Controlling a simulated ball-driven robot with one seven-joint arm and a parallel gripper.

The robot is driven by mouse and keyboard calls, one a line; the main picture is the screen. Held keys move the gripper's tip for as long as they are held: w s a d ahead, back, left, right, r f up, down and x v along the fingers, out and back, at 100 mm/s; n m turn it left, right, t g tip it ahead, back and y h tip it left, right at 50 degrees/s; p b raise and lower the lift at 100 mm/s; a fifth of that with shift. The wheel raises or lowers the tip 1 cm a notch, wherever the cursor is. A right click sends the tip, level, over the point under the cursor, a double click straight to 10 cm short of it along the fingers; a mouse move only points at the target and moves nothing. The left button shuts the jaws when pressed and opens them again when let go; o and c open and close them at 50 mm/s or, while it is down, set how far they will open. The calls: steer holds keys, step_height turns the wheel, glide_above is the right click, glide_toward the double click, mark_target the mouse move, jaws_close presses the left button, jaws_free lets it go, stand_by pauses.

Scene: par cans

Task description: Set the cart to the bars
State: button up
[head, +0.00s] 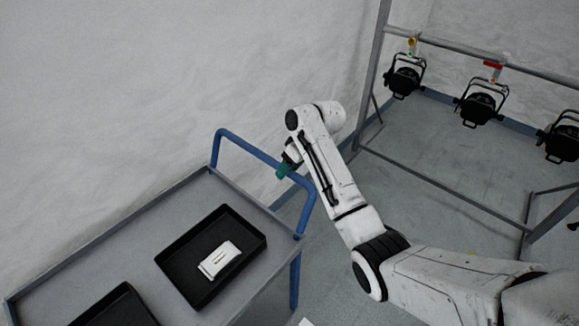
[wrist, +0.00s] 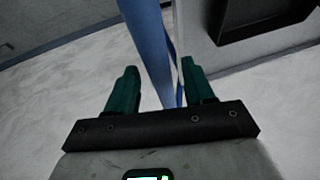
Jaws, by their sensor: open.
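The grey cart (head: 80,264) stands at the lower left in the head view, with a blue push handle (head: 238,139) at its far right end. My gripper (head: 283,170) is at the handle's top bar, partly hidden by my arm. In the wrist view my gripper (wrist: 156,88) is open, with the blue handle bar (wrist: 148,45) running between its two green fingers. I cannot tell whether a finger touches the bar. The bars are a grey metal frame (head: 460,46) at the right, with several black par cans (head: 404,78) hanging from the upper bar.
Two black trays (head: 178,262) lie on the cart top, one holding a white packet (head: 219,260). A tray edge also shows in the wrist view (wrist: 250,32). A pale wall (head: 130,80) rises close behind the cart. Grey floor (head: 420,160) is open between cart and frame.

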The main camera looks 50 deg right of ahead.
steer(key=shift+c, duration=0.3)
jaws_close()
stand_by(0.3)
